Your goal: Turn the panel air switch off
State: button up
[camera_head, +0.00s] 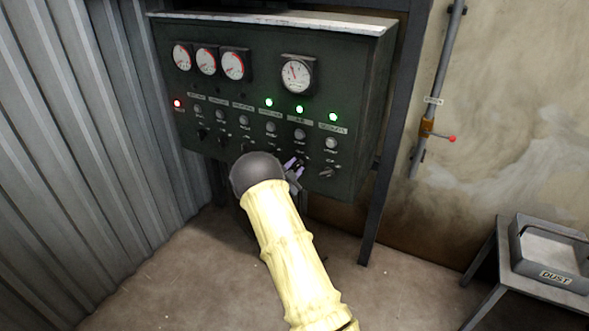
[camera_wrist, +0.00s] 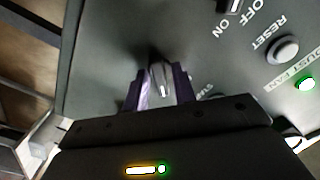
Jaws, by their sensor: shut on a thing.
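The dark green control panel (camera_head: 345,95) stands against the wall, with a row of rotary switches along its lower front. My gripper (camera_head: 294,166) is at the panel's lower right part, at the second switch from the right. In the wrist view my gripper's purple fingers (camera_wrist: 162,80) are shut around a grey switch knob (camera_wrist: 160,76), one finger on each side. The knob's own label is mostly hidden, so its on or off side cannot be read. A green lamp (camera_head: 299,109) is lit above this column.
Another switch (camera_head: 328,172) sits just right of my gripper. In the wrist view a neighbouring switch (camera_wrist: 232,5) with ON and OFF marks, a reset button (camera_wrist: 283,49) and a lit green lamp (camera_wrist: 305,84) show. A grey dust tray (camera_head: 548,277) stands at the right.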

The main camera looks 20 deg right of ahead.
jog(key=n, duration=0.4)
jog(key=n+p, duration=0.1)
jog(key=n, duration=0.3)
jog(key=shift+f+n, duration=0.1)
jog(key=shift+n, duration=0.2)
dwell(0.3)
jog(key=o, duration=0.7)
jog(key=v, duration=1.7)
jog(key=shift+s+a+b, duration=0.2)
jog(key=shift+b, duration=0.1)
